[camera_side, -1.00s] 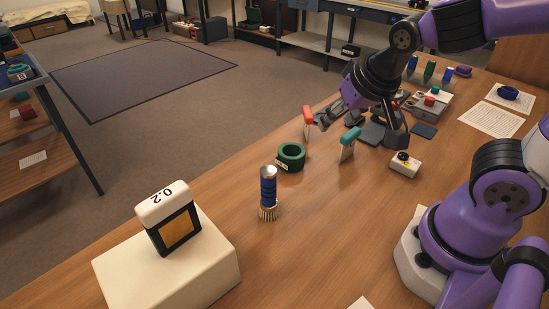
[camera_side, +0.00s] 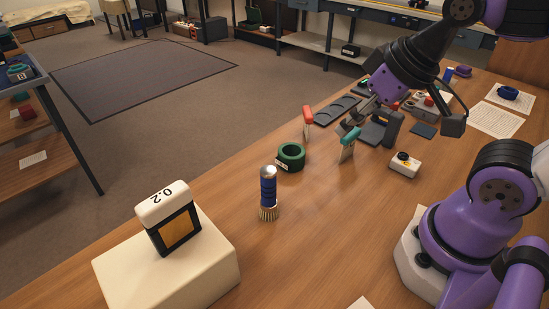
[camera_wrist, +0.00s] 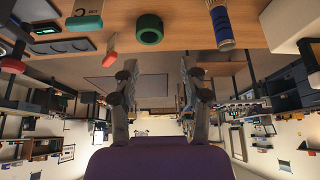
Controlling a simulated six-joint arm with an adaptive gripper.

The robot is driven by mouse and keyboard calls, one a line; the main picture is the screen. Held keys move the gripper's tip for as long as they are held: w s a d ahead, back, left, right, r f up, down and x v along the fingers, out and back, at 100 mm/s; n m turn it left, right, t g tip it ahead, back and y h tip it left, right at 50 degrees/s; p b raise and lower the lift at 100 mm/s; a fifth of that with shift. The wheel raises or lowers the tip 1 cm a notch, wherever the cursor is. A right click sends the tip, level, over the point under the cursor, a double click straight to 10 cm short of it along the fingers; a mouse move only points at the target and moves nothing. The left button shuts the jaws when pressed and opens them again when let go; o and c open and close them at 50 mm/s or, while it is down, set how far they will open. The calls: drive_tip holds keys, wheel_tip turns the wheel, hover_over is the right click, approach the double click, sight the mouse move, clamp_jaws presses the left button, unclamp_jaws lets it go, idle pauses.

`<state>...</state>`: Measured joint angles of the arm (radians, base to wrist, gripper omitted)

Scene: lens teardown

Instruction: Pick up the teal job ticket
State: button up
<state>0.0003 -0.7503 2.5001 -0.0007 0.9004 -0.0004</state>
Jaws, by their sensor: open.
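The teal job ticket (camera_side: 350,138) stands upright on the wooden table in the side view, a pale card with a teal top. It also shows near the top left of the wrist view (camera_wrist: 83,21), outside the space between the fingers. My gripper (camera_side: 356,119) is open and empty, tilted down to the left. Its fingertips appear close to the teal top in the side view; whether they touch cannot be told. In the wrist view my gripper (camera_wrist: 160,72) has its two fingers wide apart with nothing between them.
A red-topped ticket (camera_side: 308,114) stands left of the teal one. A green ring (camera_side: 291,157) and blue-handled brush (camera_side: 268,189) stand nearer the camera. Dark trays (camera_side: 338,109) lie behind; a white box with a dark knob (camera_side: 405,166) is to the right.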

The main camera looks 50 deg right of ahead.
drive_tip(key=o, duration=0.8)
drive_tip(key=g, duration=0.6)
hover_over(353, 132)
wheel_tip(353, 132, down, 6)
drive_tip(key=shift+a+f, duration=0.1)
drive_tip(key=shift+f, duration=0.1)
wheel_tip(353, 132, down, 4)
drive_tip(key=shift+r, duration=0.1)
drive_tip(key=shift+w+f, duration=0.1)
drive_tip(key=shift+f, duration=3.05)
